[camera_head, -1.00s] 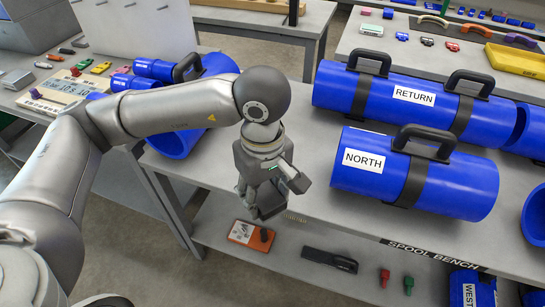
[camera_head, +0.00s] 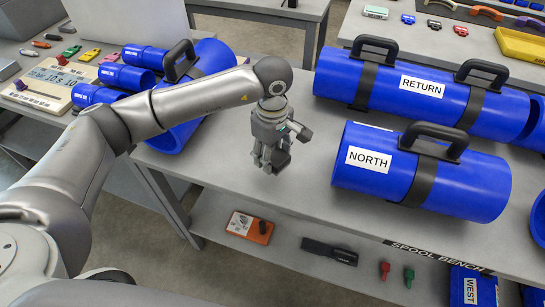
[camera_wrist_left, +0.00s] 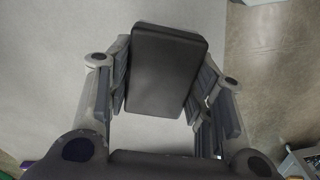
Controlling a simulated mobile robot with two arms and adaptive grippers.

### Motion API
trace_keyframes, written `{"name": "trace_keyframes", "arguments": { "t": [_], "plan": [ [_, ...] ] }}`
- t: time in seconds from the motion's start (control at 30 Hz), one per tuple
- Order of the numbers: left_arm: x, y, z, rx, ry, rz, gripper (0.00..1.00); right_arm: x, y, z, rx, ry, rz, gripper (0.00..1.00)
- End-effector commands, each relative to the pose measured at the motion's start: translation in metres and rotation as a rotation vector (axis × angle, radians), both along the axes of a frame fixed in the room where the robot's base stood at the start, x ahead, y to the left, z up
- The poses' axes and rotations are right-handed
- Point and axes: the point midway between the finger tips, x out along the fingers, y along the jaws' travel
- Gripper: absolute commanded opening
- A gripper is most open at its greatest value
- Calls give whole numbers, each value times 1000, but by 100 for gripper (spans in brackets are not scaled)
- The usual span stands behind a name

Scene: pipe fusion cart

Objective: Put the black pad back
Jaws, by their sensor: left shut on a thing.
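The black pad (camera_wrist_left: 167,68) is a dark flat block with rounded corners, seen in the left wrist view. My left gripper (camera_wrist_left: 160,85) is shut on it, with a finger at each side of the pad. In the head view my left gripper (camera_head: 272,163) points down over the near left part of the spool bench (camera_head: 275,205), left of the blue NORTH spool (camera_head: 350,190). The pad is small and dark there among the fingers. I cannot tell how high it is above the bench top. My right gripper is out of view.
The long blue RETURN spool (camera_head: 390,87) lies behind NORTH. An orange box (camera_head: 249,228), a black tool (camera_head: 330,251) and small red and green pieces lie on the lower shelf. The bench top around the gripper is clear.

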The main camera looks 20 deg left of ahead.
Motion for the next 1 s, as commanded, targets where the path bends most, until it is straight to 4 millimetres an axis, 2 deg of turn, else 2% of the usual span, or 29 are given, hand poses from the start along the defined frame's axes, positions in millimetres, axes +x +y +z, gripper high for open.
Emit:
{"name": "trace_keyframes", "arguments": {
  "t": [0.3,0.53,0.87,0.9,1.0],
  "plan": [
    [16,4,-21,0,1,0,29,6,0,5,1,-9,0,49],
    [15,4,-49,0,2,-1,29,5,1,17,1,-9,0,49],
    [16,4,-54,0,0,-1,29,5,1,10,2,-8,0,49],
    [16,4,-54,0,0,-1,49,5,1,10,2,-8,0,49],
    [15,4,-53,0,0,-1,62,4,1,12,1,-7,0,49]
  ]
}}
